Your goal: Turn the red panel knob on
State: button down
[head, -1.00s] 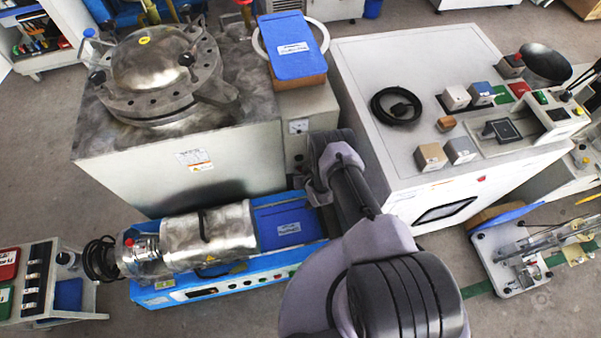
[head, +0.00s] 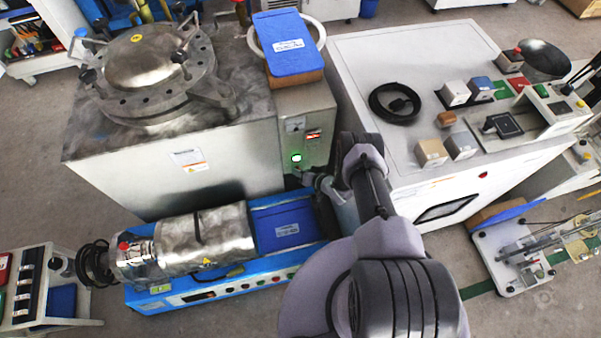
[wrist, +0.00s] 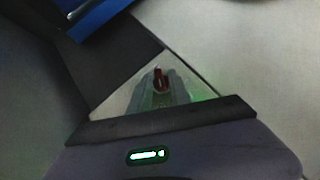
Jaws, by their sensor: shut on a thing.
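The red panel knob (wrist: 161,78) shows in the wrist view between the two grey fingertips of my gripper (wrist: 164,90). The gripper is shut on the knob, whose red ridge lies roughly upright in the picture. In the head view my gripper (head: 307,178) is at the lower part of the grey control panel (head: 287,142), and it hides the knob there. On that panel a green lamp (head: 297,158) glows just above the gripper, and a red display (head: 313,135) is lit. A green glow also falls on the panel beside the fingers in the wrist view.
A steel vessel (head: 145,65) on a large metal cabinet stands left of the panel. A blue machine (head: 215,285) with a steel cylinder lies below it. A white bench cabinet (head: 350,75) stands close on the right of my arm. A blue binder (head: 288,48) lies above the panel.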

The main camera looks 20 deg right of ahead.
jog(key=c, duration=1.5)
grip_release()
jog(key=p+v, duration=0.4)
jog(key=v, duration=0.3)
jog(key=shift+s, duration=0.15)
jog(key=shift+d+r, duration=0.1)
jog(key=shift+r, duration=0.05)
